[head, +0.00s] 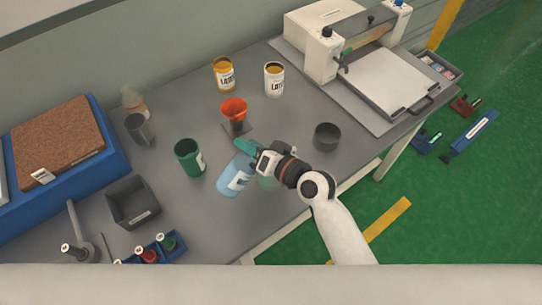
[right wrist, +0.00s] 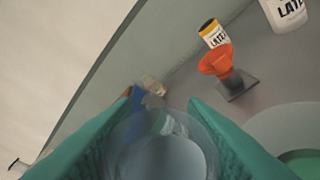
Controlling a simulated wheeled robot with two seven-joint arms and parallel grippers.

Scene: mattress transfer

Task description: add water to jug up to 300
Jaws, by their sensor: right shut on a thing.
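A translucent blue water bottle (head: 234,180) with a white label is at the middle of the table, leaning in the head view. My right gripper (head: 247,148) is shut on it near its upper end. In the right wrist view the clear bottle (right wrist: 160,150) shows between the two teal fingers. A pale green see-through jug (head: 268,183) stands beside the bottle, partly hidden by my right arm. Its round rim and green inside also show at the right of the right wrist view (right wrist: 298,155). Its scale marks cannot be read. My left gripper is not in view.
A green can (head: 188,158) stands left of the bottle and a dark grey cup (head: 327,137) right of the gripper. An orange funnel (head: 234,107) on a stand and two latex cans (head: 224,75) (head: 274,79) are behind. A dark bin (head: 133,203) is at left.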

